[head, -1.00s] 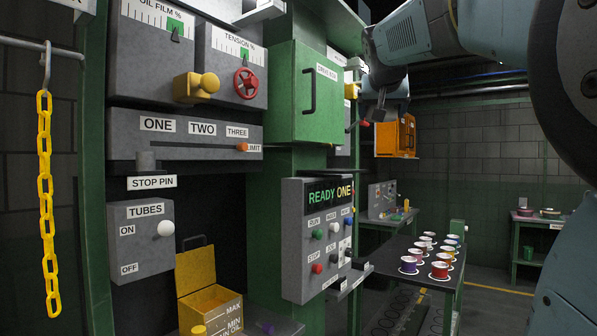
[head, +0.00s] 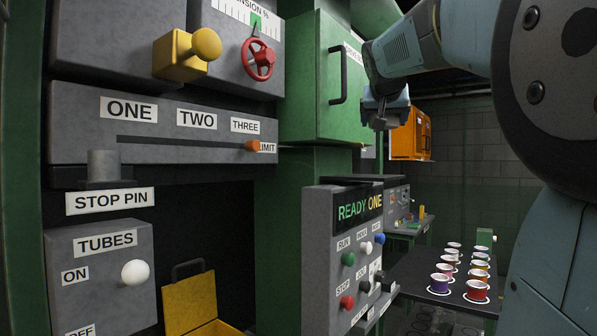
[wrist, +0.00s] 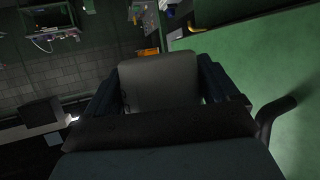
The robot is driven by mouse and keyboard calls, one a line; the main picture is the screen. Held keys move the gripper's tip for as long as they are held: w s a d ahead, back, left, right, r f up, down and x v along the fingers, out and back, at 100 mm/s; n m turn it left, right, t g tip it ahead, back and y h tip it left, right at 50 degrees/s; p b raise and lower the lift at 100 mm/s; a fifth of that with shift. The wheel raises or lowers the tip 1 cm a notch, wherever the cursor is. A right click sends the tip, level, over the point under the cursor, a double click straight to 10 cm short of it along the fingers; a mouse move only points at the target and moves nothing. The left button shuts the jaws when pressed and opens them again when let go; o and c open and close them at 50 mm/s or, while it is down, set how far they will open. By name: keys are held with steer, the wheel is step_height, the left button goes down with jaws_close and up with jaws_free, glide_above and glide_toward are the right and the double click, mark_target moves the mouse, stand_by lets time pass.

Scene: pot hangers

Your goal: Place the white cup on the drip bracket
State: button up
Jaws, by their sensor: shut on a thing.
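My gripper (head: 383,116) is at the end of the raised arm, in front of the green cabinet's right side in the head view. In the wrist view my gripper (wrist: 162,72) is shut on a pale, shaded, smooth body, apparently the white cup (wrist: 160,86), between its two dark fingers. The cup's rim and base cannot be made out, and I cannot pick it out in the head view. I cannot identify the drip bracket in either view.
The green cabinet (head: 309,75) with a black handle (head: 338,75) is close to my gripper. A READY ONE panel (head: 345,240) stands below. An orange cabinet (head: 410,135) hangs behind.

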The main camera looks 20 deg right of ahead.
steer(key=w+f, duration=0.2)
steer(key=w, duration=0.1)
steer(key=w+d+f, duration=0.1)
steer(key=w+f, duration=0.2)
steer(key=w, duration=0.1)
steer(key=w+d+f, duration=0.1)
steer(key=w+f, duration=0.2)
steer(key=w, duration=0.1)
steer(key=shift+w+f, duration=0.3)
steer(key=shift+f, duration=0.05)
steer(key=shift+w+d+f, duration=0.1)
steer(key=shift+w+f, duration=0.05)
steer(key=shift+f, duration=1.55)
steer(key=o, duration=0.9)
steer(key=shift+f, duration=0.1)
